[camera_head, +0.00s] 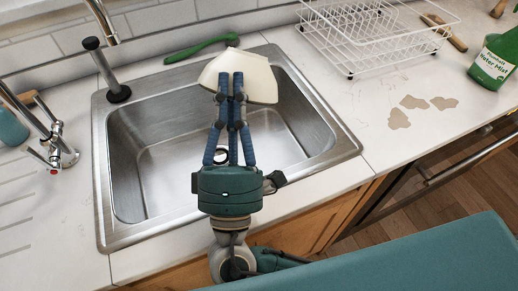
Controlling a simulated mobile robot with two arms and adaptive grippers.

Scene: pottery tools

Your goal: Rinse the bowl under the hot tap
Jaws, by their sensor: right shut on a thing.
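A cream bowl (259,78) is tipped on its side above the far part of the steel sink (114,215). My right gripper (231,88) is shut on the bowl, its blue fingers reaching up from the teal palm over the basin. A chrome tap (55,135) with a small red mark on its handle stands left of the sink. A curved chrome spout (103,18) comes in at the top, left of the bowl. No water shows running. My left gripper is out of view.
A green brush (200,48) lies behind the sink. A white wire rack (375,32) stands at the back right, with a green spray bottle (496,60) farther right. Brown stains mark the right counter, which is otherwise mostly clear. A black-topped post (105,68) rises at the sink's far left corner.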

